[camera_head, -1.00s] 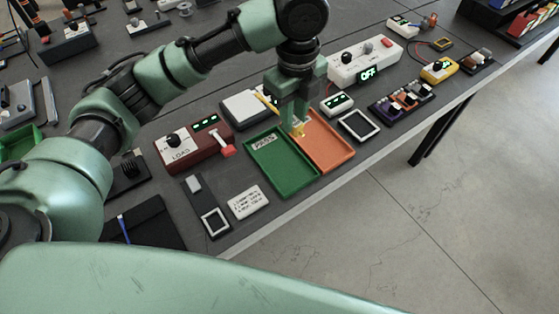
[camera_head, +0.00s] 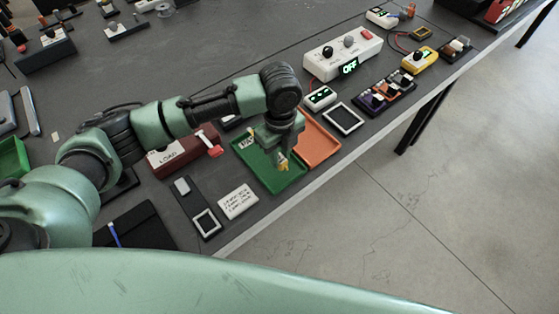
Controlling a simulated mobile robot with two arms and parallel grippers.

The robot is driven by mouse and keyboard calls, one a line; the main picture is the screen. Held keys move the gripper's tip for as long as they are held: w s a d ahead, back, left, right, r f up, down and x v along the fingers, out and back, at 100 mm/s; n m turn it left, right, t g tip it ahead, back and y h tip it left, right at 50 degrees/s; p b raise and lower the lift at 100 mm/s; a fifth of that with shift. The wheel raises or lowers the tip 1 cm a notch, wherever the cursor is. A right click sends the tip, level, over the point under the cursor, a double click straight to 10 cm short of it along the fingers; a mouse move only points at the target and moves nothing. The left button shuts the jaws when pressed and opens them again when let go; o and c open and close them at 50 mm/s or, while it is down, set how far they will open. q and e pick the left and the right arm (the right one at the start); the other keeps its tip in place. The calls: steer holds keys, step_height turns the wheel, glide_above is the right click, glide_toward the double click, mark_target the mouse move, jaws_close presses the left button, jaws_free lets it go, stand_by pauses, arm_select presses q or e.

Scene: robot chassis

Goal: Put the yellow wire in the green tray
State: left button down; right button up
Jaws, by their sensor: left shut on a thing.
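The green tray (camera_head: 268,180) lies on the dark table near its front edge, with an orange tray (camera_head: 320,150) touching or close to its right side. My left gripper (camera_head: 282,163) is over the right part of the green tray, pointing down. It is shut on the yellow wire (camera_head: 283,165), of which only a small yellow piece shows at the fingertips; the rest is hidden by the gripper. I cannot tell whether the wire touches the tray floor. My right gripper is not in view.
A dark red LOAD box (camera_head: 180,155) stands left of the green tray, partly behind my left arm. A white power box (camera_head: 343,54) showing OFF stands behind right.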

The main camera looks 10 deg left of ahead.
arm_select(q)
step_height(320, 180, down, 4)
steer(key=shift+r, duration=0.2)
steer(key=shift+f, duration=0.1)
steer(key=c, duration=1.2)
jaws_free()
step_height(320, 180, up, 12)
steer(key=shift+r+b, duration=0.15)
steer(key=shift+b, duration=0.35)
